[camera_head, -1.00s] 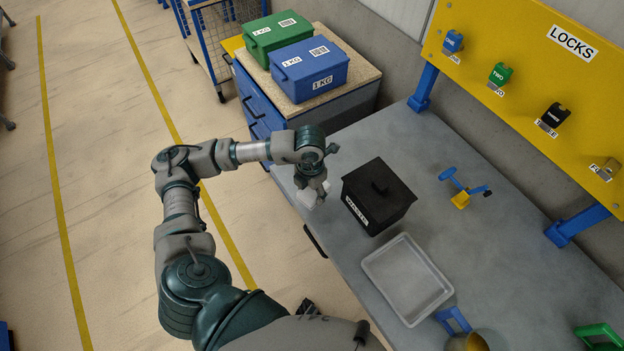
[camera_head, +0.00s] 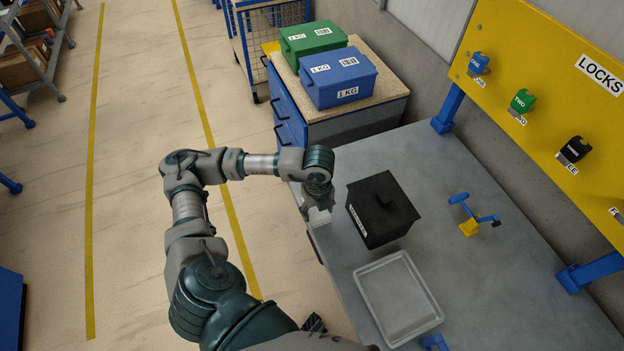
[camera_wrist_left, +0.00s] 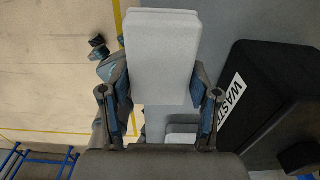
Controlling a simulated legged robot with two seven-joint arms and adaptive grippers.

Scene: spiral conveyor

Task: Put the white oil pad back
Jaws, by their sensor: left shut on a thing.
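The white oil pad (camera_wrist_left: 162,50) is a pale rectangular block between the fingers of my left gripper (camera_wrist_left: 159,88) in the left wrist view. In the head view, my left gripper (camera_head: 318,203) points down near the table's left edge, and a small part of the white pad (camera_head: 319,217) shows below it. The black lidded box (camera_head: 382,212) stands just right of the gripper; its white label reads WASTE in part in the wrist view (camera_wrist_left: 270,105). A pale shape (camera_wrist_left: 181,132) shows beneath the pad; I cannot tell what it is. My right gripper is out of view.
An empty grey tray (camera_head: 398,297) lies in front of the black box. A blue and yellow tool (camera_head: 470,215) stands to its right. Blue (camera_head: 338,78) and green (camera_head: 312,42) boxes sit on a cabinet behind. A yellow locks board (camera_head: 545,75) borders the table's right.

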